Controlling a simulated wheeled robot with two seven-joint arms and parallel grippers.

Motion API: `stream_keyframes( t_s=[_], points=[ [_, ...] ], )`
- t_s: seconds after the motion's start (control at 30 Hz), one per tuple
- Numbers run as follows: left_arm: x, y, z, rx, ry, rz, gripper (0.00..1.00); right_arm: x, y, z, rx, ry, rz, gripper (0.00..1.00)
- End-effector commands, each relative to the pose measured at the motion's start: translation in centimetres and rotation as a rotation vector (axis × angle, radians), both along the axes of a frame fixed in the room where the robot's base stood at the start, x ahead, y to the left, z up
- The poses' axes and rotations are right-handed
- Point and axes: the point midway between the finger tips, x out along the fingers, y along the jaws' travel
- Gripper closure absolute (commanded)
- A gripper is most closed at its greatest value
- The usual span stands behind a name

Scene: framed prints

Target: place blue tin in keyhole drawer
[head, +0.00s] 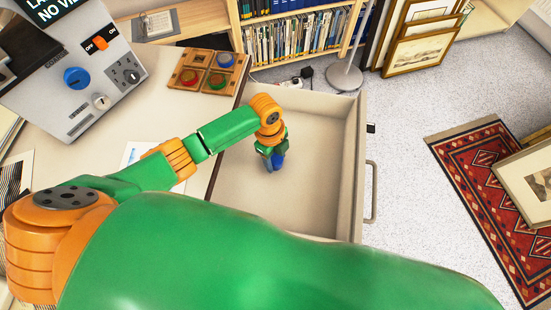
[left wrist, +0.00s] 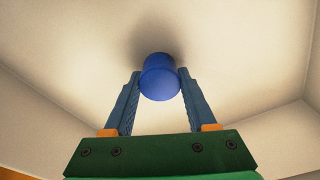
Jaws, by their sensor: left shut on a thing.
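The blue tin (left wrist: 160,80) is a small blue cylinder between the two fingers of my left gripper (left wrist: 158,88) in the left wrist view. The left gripper is shut on it. In the head view my left gripper (head: 275,158) reaches down inside the open drawer (head: 310,195), with the blue tin (head: 278,160) at its tip. A dark shadow lies on the drawer floor close by the tin. I cannot tell whether the tin touches the floor. The drawer is otherwise empty where I see it. My right gripper is not in view.
A wooden tray (head: 207,70) with coloured round pieces sits on the desk left of the drawer. A grey control panel (head: 85,75) stands farther left. A bookshelf (head: 295,35) is behind. Framed prints (head: 425,45) and a red rug (head: 490,190) are at right.

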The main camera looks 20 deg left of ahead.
Motion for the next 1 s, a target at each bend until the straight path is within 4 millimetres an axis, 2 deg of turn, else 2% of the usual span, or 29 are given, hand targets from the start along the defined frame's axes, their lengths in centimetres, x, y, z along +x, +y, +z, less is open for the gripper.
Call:
stream_keyframes(
  t_s=[0.27,0.3,0.4,0.63,0.73,1.0],
  points=[
    [0.0,0.0,-0.2,0.0,0.0,0.0,1.0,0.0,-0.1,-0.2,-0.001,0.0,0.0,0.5],
    [0.0,0.0,-0.2,0.0,0.0,0.0,0.35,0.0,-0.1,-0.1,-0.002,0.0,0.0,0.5],
    [0.0,0.0,-0.1,0.0,0.0,0.0,0.13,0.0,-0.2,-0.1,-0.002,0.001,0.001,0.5],
    [0.0,0.0,-0.1,0.0,0.0,0.0,0.13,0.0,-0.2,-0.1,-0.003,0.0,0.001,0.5],
    [0.0,0.0,0.6,0.0,0.0,0.0,0.13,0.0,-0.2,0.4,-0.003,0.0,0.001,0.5],
    [0.4,0.8,7.9,-0.002,-0.004,-0.001,0.13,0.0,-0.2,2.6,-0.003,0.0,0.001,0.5]
  ],
)
